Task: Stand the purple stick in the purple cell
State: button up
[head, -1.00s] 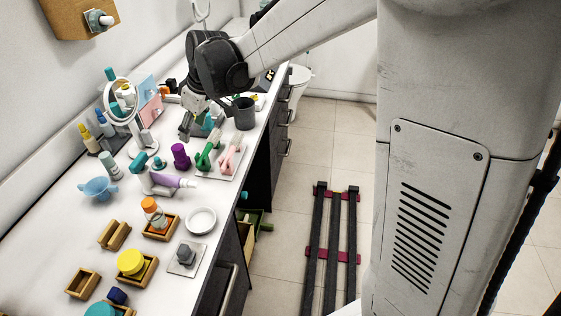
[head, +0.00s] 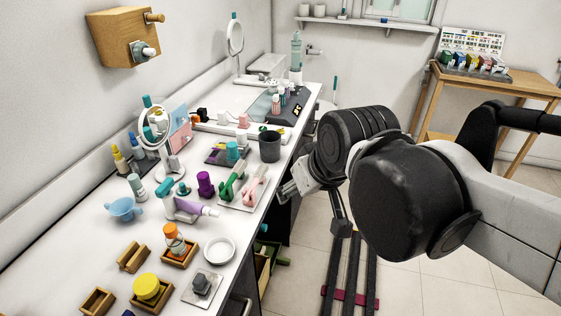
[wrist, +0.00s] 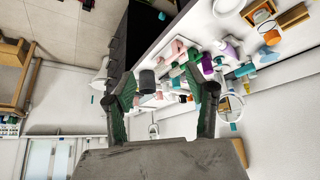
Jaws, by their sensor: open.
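A dark purple upright piece (head: 205,184) stands on the counter in the head view, left of the green and pink pieces. It also shows in the wrist view (wrist: 207,64), beyond one finger. A pale purple tube (head: 196,208) lies just in front of it. I cannot tell which is the purple stick, and I cannot make out a purple cell. My gripper (head: 287,189) is by the counter's right edge, apart from these things. In the wrist view my gripper (wrist: 164,100) is open, with nothing between its fingers.
A dark grey cup (head: 270,147) stands near the counter edge. A white board (head: 243,193) holds the green and pink pieces. A round mirror (head: 155,128) stands behind. Wooden trays and a white dish (head: 219,250) fill the front. A wooden table (head: 505,83) holds a coloured rack (head: 474,66).

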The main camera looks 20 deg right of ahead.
jog(key=shift+o, duration=0.3)
jog(key=shift+m+t+h, duration=0.3)
jog(key=shift+m, duration=0.4)
jog(key=s, duration=0.1)
jog(key=s+d+f, duration=0.1)
jog(key=s, duration=0.2)
jog(key=shift+d+f, duration=0.3)
jog(key=shift+w, duration=0.1)
